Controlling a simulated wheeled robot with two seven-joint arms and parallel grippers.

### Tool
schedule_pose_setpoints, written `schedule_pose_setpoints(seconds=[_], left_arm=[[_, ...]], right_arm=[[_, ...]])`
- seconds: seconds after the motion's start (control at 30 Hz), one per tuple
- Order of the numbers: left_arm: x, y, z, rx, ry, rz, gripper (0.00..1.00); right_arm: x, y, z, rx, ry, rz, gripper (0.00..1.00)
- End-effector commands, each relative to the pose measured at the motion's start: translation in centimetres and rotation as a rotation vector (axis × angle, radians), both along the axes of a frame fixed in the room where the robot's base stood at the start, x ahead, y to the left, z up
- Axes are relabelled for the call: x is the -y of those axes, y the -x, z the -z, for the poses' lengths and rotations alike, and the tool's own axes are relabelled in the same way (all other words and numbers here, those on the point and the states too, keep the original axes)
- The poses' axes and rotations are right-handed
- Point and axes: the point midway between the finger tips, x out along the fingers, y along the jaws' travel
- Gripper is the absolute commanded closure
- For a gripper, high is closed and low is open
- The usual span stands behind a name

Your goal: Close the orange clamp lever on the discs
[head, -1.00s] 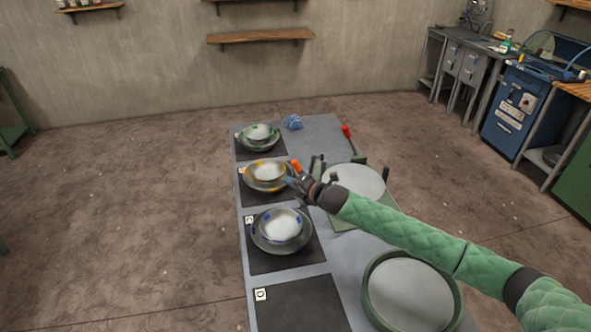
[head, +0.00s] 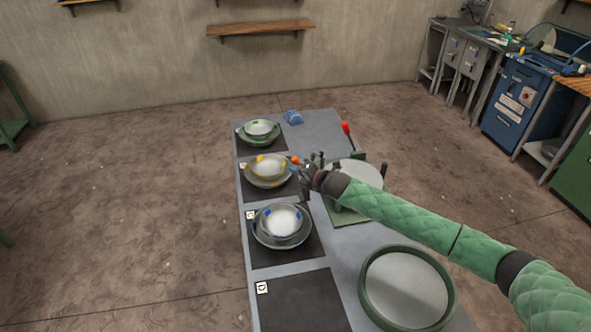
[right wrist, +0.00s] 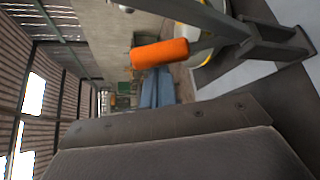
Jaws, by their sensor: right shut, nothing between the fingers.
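The orange clamp lever tip (head: 295,160) shows in the head view beside the yellow-marked bowls. In the right wrist view the orange handle (right wrist: 160,53) sits on the end of a grey lever arm (right wrist: 222,25). The pale disc stack (head: 352,178) lies on a green base, partly hidden by my right arm. My right gripper (head: 301,172) is shut and empty, close beside the orange tip; whether it touches is unclear. My left gripper is not in view.
Bowls with green (head: 258,129), yellow (head: 268,168) and blue (head: 281,221) marks stand on dark mats along the table's left side. A green ring with a pale disc (head: 408,287) is at the front. A red-knobbed lever (head: 346,129) rises behind the discs.

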Motion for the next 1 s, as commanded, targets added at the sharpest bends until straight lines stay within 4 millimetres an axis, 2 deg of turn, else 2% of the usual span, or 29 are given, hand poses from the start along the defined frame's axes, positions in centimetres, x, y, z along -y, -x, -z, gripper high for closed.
schedule_pose_setpoints(seconds=[0.33,0.6,0.87,1.0], left_arm=[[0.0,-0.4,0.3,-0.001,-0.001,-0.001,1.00],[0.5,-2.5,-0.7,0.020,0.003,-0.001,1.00],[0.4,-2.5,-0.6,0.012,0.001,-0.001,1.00],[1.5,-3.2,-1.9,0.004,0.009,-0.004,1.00]], right_arm=[[0.2,0.0,0.0,-0.004,-0.026,-0.001,1.00],[0.5,-0.1,-0.3,-0.012,-0.062,0.000,1.00],[0.9,-0.2,-0.4,-0.019,-0.100,0.001,1.00],[1.3,-0.3,-0.4,-0.027,-0.143,0.000,1.00]])
